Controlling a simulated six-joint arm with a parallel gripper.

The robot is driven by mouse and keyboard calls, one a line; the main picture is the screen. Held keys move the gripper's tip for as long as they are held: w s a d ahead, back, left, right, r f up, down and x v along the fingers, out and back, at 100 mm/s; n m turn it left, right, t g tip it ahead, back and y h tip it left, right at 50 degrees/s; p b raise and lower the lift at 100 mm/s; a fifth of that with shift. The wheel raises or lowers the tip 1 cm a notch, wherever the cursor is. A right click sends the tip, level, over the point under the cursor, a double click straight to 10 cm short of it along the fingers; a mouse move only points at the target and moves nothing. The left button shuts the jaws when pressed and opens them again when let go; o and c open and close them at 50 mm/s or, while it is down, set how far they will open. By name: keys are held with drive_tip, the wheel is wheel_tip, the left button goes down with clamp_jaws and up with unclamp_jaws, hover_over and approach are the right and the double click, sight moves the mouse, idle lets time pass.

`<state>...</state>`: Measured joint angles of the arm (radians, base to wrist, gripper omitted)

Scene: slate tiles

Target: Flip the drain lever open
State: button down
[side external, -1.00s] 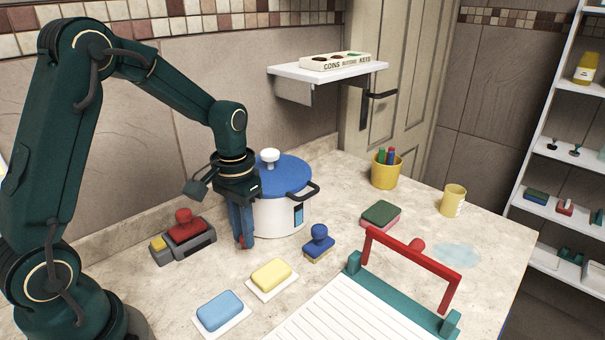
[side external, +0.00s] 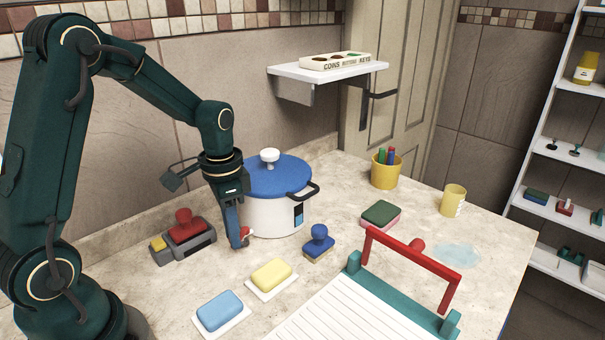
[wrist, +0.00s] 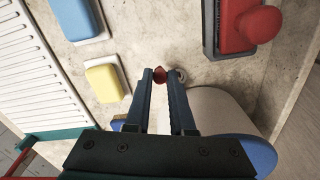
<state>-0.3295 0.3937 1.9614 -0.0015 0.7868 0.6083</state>
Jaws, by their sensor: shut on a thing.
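The white pot (side external: 268,217) with a blue lid (side external: 275,175) stands on the counter against the wall side. The small red drain lever (wrist: 159,75) sits low on its side, by a pale round spout end (wrist: 181,76). My gripper (side external: 241,243) is low beside the pot, its fingers tilted. It is shut on the red lever, which shows between the fingertips (wrist: 161,76) in the wrist view. In the side view only a little of the lever (side external: 246,231) shows past the fingers, so its exact angle is hard to tell.
A red stamp in a grey holder (side external: 187,232) stands to the left. A teal-and-red framed board (side external: 345,312) lies in front.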

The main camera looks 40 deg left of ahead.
drive_tip(key=c, duration=0.8)
unclamp_jaws()
drive_tip(key=shift+o, duration=0.2)
drive_tip(key=shift+r, duration=2.6)
